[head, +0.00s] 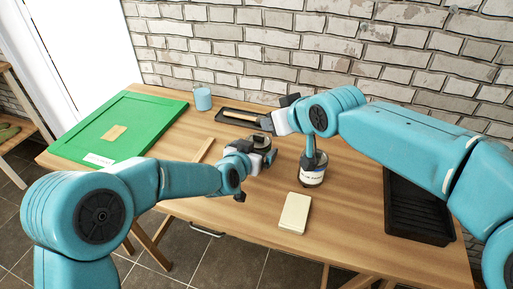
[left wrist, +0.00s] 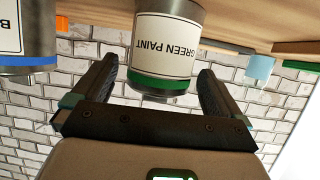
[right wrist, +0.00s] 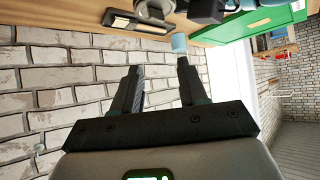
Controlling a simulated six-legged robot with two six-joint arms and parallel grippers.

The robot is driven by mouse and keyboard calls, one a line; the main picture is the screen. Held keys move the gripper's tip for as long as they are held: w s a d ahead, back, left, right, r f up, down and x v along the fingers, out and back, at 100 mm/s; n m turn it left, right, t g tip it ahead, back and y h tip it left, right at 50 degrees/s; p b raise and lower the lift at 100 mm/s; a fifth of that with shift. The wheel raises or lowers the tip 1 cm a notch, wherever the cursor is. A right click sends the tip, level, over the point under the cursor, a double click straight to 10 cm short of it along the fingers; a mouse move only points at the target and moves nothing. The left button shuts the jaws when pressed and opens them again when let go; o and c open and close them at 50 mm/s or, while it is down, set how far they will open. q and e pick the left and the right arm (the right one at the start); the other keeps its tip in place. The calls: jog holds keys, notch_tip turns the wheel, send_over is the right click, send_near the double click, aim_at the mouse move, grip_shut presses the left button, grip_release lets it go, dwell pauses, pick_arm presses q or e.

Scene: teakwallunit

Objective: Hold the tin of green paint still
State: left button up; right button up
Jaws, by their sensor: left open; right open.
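The tin of green paint (left wrist: 165,45) shows its white label upside down in the left wrist view, with a green band at one end. In the head view the tin (head: 262,141) stands on the table, partly hidden by my left gripper (head: 256,156). My left gripper is open. In the left wrist view its two fingers (left wrist: 156,80) lie on either side of the tin, with gaps visible. My right gripper (head: 272,119) is open beyond the tin, above the table near the back tray. Its fingers (right wrist: 157,80) hold nothing.
A tin with a blue band (head: 312,174) stands to the right of the green tin. A pale block (head: 295,212) lies in front. A black tray (head: 416,208) is at right, a green panel (head: 128,118) at left. A light-blue cup (head: 202,99) and brush tray (head: 238,116) are at the back.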

pick_arm(q)
jog(key=shift+w+d+f, duration=0.25)
jog(key=shift+w, duration=0.4)
